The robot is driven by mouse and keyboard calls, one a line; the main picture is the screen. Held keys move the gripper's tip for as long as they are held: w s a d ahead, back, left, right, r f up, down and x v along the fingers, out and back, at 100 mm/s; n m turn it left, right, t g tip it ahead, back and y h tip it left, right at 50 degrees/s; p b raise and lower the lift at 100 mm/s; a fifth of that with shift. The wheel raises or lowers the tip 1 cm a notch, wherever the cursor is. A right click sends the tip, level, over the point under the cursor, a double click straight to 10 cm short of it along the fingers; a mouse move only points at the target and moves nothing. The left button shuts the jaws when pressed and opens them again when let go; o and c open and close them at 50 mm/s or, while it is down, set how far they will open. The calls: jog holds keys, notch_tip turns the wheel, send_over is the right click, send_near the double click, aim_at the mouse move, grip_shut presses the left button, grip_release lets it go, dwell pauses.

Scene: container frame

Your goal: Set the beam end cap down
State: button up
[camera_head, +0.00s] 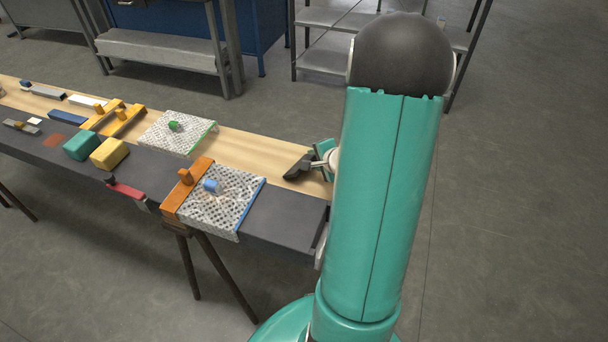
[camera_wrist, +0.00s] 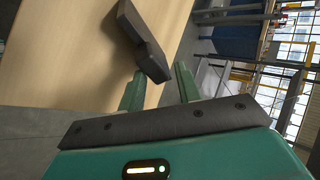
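The beam end cap, a dark angled piece (camera_head: 298,168), is over the pale wooden strip near the table's right end. In the wrist view the end cap (camera_wrist: 147,42) reaches up and left from my fingertips, with its thick lower end between them. My gripper (camera_head: 322,160) is partly hidden behind my arm in the head view. Whether the cap touches the table is hard to tell.
The long table (camera_head: 285,218) has a perforated plate with a blue knob (camera_head: 222,205) and an orange bar (camera_head: 187,187) left of the cap. Another perforated plate (camera_head: 177,132) lies behind. Green (camera_head: 82,145) and yellow (camera_head: 109,153) blocks are farther left. Bare wood surrounds the cap.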

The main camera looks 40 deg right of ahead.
jog(key=v, duration=0.8)
dwell(0.4)
notch_tip(320, 180, up, 8)
jog(key=s, duration=0.2)
jog(key=shift+a, duration=0.25)
jog(key=shift+s, duration=0.15)
